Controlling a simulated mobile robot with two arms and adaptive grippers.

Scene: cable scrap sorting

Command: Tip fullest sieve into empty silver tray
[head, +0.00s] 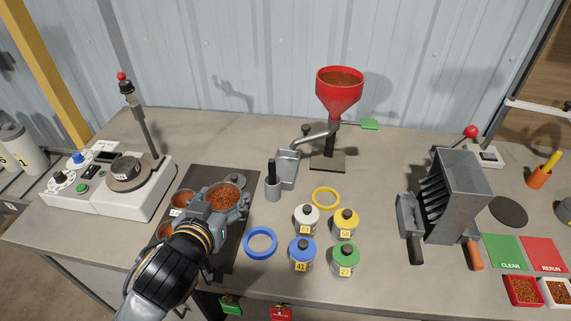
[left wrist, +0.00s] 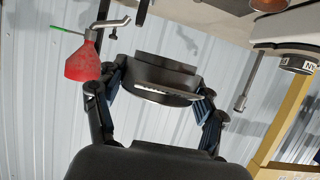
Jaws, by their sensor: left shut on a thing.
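My left gripper (head: 222,212) is shut on a round sieve (head: 224,197) filled with reddish-brown granules, over the dark mat (head: 239,232). The sieve looks roughly level; whether it is clear of the mat cannot be told. The left wrist view shows the dark sieve (left wrist: 165,72) between both fingers (left wrist: 158,92). Two more round containers with reddish granules, one at the upper left (head: 181,199) and one at the lower left (head: 166,231), stand beside it, the latter partly hidden by my arm. A silver tray (head: 287,168) stands right of the mat and looks empty. My right gripper is out of view.
A red funnel (head: 339,95) on a stand rises behind the tray. A grey cup (head: 272,188) with a black handle stands between mat and tray. Several numbered weights, a blue ring (head: 260,242) and a yellow ring (head: 325,197) lie right. A slotted grey splitter (head: 460,195) stands farther right.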

